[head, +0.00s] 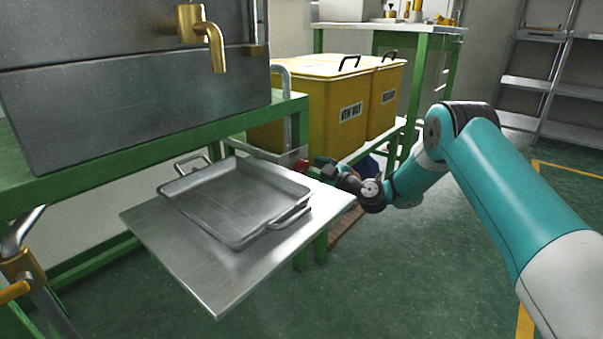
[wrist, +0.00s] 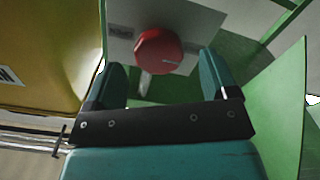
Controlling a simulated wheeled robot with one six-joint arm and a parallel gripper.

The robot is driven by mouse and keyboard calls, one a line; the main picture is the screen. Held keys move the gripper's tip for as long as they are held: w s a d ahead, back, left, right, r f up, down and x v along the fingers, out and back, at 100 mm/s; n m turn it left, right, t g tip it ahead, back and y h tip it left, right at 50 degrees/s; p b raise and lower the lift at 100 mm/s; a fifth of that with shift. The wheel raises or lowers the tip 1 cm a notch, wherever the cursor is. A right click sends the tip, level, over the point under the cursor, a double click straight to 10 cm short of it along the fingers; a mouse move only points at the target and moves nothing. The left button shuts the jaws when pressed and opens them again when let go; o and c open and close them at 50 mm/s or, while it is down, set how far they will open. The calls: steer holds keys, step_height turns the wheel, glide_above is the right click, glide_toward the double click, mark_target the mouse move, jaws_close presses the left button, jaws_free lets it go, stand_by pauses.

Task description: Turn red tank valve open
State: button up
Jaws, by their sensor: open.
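The red valve knob (wrist: 158,50) shows in the wrist view as a round, faceted red handle with a pale mark on its face. My gripper (wrist: 161,62) is open, with one teal finger to each side of the knob in the picture. I cannot tell whether the fingers reach around it, and I see no contact. In the head view a small red part (head: 301,166) shows beside the pipe at the right end of the green bench, just left of my gripper (head: 314,165). The tank behind the valve is not clearly shown.
A metal tray (head: 235,203) with handles rests on a steel plate (head: 240,270) just left of my gripper. A brass tap (head: 205,38) sits on the grey tank (head: 120,90). Floor at the right is clear.

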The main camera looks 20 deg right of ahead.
mark_target(304, 170)
steer(key=shift+b+x, duration=0.35)
steer(key=shift+x, duration=1.5)
steer(key=c, duration=0.9)
steer(key=shift+a, duration=0.15)
steer(key=shift+c, duration=0.2)
